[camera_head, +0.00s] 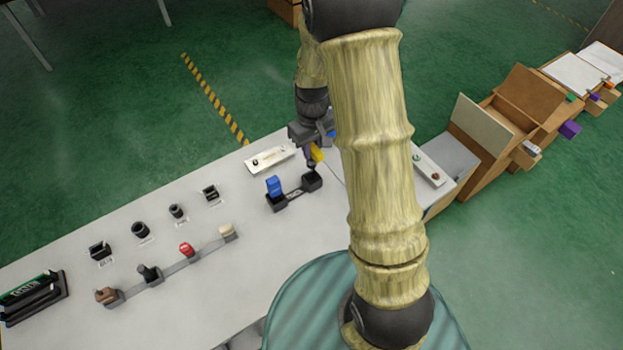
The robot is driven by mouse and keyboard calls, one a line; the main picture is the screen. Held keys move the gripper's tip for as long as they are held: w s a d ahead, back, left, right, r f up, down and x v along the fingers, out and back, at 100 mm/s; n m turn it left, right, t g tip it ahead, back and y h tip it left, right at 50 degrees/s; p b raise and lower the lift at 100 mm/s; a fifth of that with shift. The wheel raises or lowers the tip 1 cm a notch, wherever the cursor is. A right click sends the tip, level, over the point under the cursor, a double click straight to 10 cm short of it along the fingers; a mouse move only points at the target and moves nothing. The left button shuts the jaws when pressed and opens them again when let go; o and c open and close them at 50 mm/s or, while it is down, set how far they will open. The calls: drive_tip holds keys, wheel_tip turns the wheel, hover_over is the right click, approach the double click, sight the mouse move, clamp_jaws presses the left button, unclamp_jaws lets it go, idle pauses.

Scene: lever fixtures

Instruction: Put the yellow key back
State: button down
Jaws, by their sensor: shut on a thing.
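The yellow key (317,155) is in my gripper (312,150), which points down over the table. It is partly hidden by the fingers. The dark key holder (293,194) lies on the white table, with a block at each end. A blue key (273,185) stands upright in its left block. The right block (312,181) is directly below my gripper in the picture. A dark lower part shows between the yellow key and this block; I cannot tell whether they touch.
Several levers (186,249) and small dark fixtures (140,230) stand on the table (215,290) to the left. A white panel (269,159) lies behind the holder. A panel with buttons (429,169) is to the right. Wooden boxes (514,107) stand beyond. My arm hides the table's right part.

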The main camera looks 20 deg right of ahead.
sight(312, 162)
drive_tip(key=shift+f+p, duration=0.4)
drive_tip(key=shift+f, duration=2.25)
drive_tip(key=shift+f+p, duration=0.35)
drive_tip(key=shift+f, duration=1.75)
drive_tip(key=shift+f, duration=0.15)
drive_tip(key=c, duration=1.3)
unclamp_jaws()
wheel_tip(312, 162, up, 12)
drive_tip(key=shift+r+b, duration=0.15)
drive_tip(key=shift+b, duration=0.9)
